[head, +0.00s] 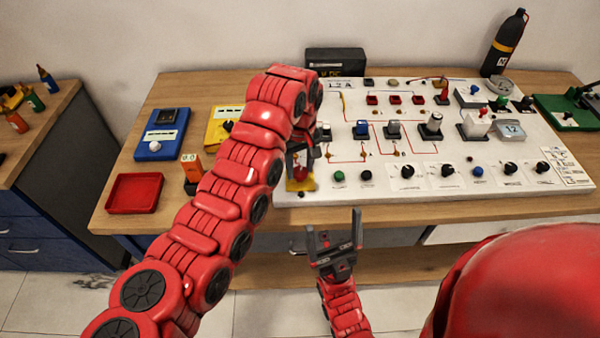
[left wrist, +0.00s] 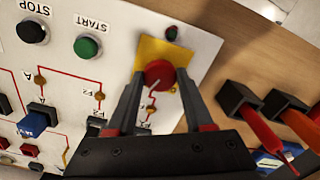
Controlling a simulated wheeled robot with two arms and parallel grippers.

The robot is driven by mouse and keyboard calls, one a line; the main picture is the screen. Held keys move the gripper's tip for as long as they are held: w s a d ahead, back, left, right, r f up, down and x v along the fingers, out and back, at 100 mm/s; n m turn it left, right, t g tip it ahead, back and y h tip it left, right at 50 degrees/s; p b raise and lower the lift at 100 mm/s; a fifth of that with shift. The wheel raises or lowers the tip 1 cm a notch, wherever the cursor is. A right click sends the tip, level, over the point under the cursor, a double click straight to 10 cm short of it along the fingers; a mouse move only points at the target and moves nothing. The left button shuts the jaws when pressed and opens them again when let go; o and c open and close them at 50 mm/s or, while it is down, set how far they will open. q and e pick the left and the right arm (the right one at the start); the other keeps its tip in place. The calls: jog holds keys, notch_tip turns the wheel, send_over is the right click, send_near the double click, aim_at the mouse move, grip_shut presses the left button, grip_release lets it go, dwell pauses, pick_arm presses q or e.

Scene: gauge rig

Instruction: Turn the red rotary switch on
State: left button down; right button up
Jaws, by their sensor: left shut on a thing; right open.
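The red rotary switch (left wrist: 159,73) is a round knob with a pale pointer line, on a yellow plate (left wrist: 149,50) at the corner of the white panel. In the left wrist view the pointer slants toward the lower left. My left gripper (left wrist: 159,76) is shut on the knob, one finger on each side. In the head view my left gripper (head: 301,168) is at the panel's front left corner and partly covers the switch and the yellow plate (head: 299,185). My right gripper (head: 336,230) is open and empty, in front of the table edge.
The white panel (head: 350,185) carries many knobs, switches and buttons, with a green button (head: 339,176) and a black button (head: 366,175) close by. An orange device (head: 193,168), a red tray (head: 134,194) and a blue meter (head: 162,134) stand to the left.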

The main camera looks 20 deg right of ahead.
pick_arm(q)
jog(key=shift+m+b, duration=1.3)
jog(key=shift+m, duration=1)
jog(key=shift+c, duration=1.4)
grip_release()
jog(key=shift+r, duration=0.45)
notch_tip(320, 180, up, 10)
notch_tip(320, 180, up, 6)
jog(key=p, duration=0.5)
send_over(301, 171)
jog(key=shift+a+r+p, duration=0.1)
jog(key=shift+r+p, duration=0.15)
jog(key=shift+p, duration=0.1)
